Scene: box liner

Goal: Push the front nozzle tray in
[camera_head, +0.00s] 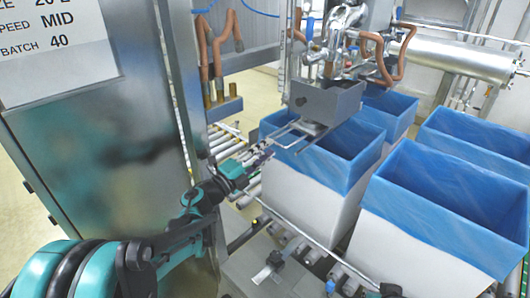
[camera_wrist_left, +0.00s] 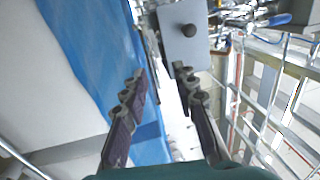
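The nozzle tray (camera_head: 335,104) appears to be the grey open-topped metal box below the nozzle pipework. A dark round knob (camera_head: 300,101) is on its face. In the left wrist view its grey plate (camera_wrist_left: 182,52) and dark knob (camera_wrist_left: 188,30) show ahead, beyond the fingertips. My left gripper (camera_head: 262,153) is to the left of and below the tray, apart from it. Thin metal rails (camera_head: 290,134) run under the tray. My right gripper is not in view.
A white box with a blue liner (camera_head: 312,185) stands just below the tray. More lined boxes (camera_head: 440,215) stand to the right. A steel cabinet (camera_head: 100,150) and post are close to my left arm. A roller conveyor (camera_head: 225,140) lies behind the gripper.

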